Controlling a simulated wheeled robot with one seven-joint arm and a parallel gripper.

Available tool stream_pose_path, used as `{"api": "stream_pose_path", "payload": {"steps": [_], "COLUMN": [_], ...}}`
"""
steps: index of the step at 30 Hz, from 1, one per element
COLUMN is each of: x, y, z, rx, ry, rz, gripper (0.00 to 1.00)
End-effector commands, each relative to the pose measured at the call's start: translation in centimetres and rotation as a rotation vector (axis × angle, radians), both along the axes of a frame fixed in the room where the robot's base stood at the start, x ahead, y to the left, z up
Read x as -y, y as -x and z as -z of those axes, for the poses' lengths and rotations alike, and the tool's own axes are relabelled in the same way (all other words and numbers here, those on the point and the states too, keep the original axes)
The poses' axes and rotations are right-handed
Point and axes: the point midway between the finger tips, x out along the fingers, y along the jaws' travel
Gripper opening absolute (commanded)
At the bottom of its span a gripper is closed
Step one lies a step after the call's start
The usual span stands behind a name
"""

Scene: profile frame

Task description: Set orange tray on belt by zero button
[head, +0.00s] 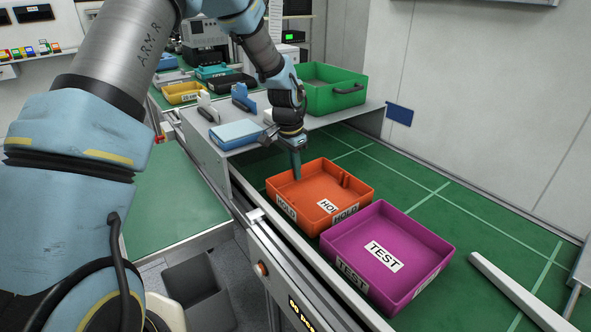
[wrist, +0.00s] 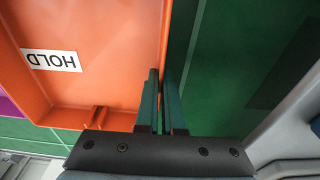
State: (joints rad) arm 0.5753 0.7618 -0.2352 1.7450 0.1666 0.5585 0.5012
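The orange tray (head: 315,217), labelled HOLD, is at the green belt, directly behind and left of the purple TEST tray. It appears level; I cannot tell whether it touches the belt. My gripper (head: 296,172) points down at its far-left wall. In the wrist view, my gripper (wrist: 160,88) has its fingers close together on either side of the wall of the orange tray (wrist: 105,95), one inside and one outside, shut on it. A round orange-red button (head: 262,268) is on the belt's front side panel; no zero marking is readable.
The purple tray (head: 388,255) stands close beside the orange one. The green belt (head: 420,175) is clear to the right and behind. A grey shelf (head: 350,116) at the back bears a green bin (head: 333,92) and a blue-white box (head: 236,133). A pale bar (head: 515,290) lies at right.

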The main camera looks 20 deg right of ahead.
Motion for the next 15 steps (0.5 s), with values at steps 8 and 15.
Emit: {"api": "stream_pose_path", "payload": {"steps": [8, 15], "x": [0.03, 0.03], "y": [-0.01, 0.0], "z": [0.06, 0.5], "rx": [0.0, 0.0], "ry": [0.001, 0.001], "rz": [0.0, 0.0], "gripper": [0.0, 0.0]}}
